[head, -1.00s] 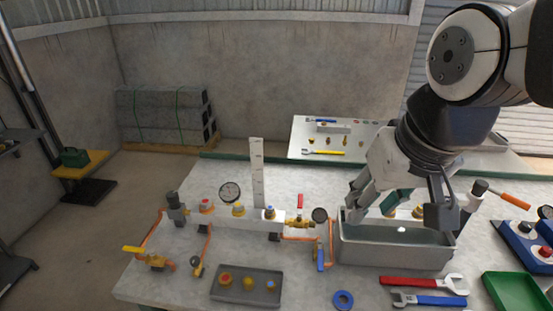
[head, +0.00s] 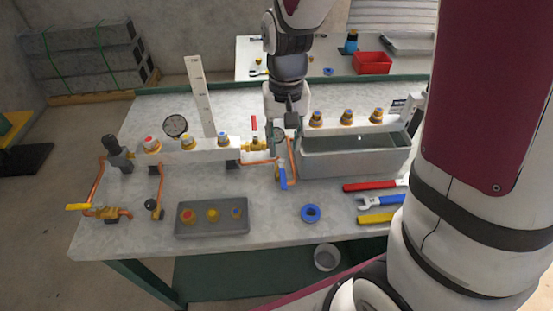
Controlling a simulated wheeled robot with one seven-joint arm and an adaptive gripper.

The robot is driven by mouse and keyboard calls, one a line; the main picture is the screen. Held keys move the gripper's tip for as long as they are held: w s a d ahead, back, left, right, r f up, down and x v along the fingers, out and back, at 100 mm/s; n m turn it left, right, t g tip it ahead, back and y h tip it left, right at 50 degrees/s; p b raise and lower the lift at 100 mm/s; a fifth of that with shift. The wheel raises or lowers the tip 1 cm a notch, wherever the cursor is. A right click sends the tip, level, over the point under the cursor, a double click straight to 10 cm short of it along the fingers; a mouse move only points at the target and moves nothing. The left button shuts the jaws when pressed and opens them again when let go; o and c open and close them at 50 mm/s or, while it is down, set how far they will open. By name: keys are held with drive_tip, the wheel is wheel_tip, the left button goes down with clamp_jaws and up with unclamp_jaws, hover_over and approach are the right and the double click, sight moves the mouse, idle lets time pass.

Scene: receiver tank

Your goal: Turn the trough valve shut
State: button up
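The grey metal trough (head: 355,163) stands on the bench with its long side facing me. At its left end a blue lever (head: 283,178) hangs nearly upright beside a copper pipe. A red lever (head: 254,124) stands upright on a brass valve (head: 256,146) just left of there. The view does not show which lever is the trough valve's.
A white manifold with brass fittings (head: 188,141) and an upright scale (head: 200,97) stand left. A grey parts tray (head: 213,219), blue ring (head: 311,213) and wrenches (head: 376,185) lie in front. A bar with several knobs (head: 347,117) runs along the trough's back.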

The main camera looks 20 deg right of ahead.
sight(283, 179)
wheel_tip(283, 179, down, 12)
drive_tip(key=shift+r, duration=0.25)
clamp_jaws()
